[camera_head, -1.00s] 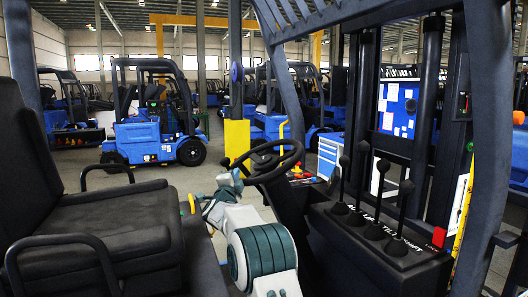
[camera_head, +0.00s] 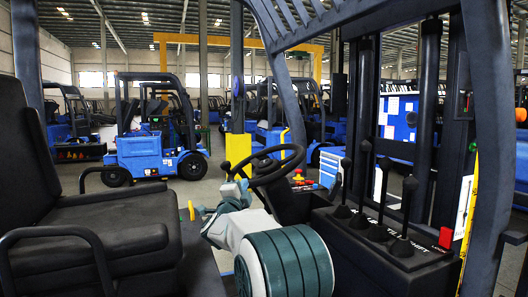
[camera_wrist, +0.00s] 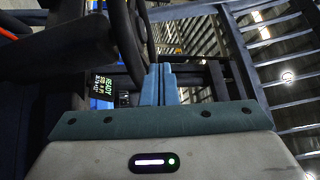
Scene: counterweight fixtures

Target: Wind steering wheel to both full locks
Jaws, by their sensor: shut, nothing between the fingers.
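The black steering wheel (camera_head: 278,165) stands on its column between the seat and the lever console. A dark knob (camera_head: 226,165) shows at its left side. My gripper (camera_head: 232,186) is just below the left part of the wheel, partly hidden by my arm. In the wrist view my gripper's two blue-grey fingers (camera_wrist: 158,70) are together with nothing between them. The dark wheel rim (camera_wrist: 125,50) passes just left of the fingertips there. I cannot tell whether they touch it.
The black seat (camera_head: 105,225) with armrests is at left. Several black levers (camera_head: 345,190) rise from the console at right. A lit display (camera_wrist: 102,88) reading READY is beside the fingers in the wrist view. Frame pillars (camera_head: 485,150) close off the right. Blue forklifts (camera_head: 155,140) stand behind.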

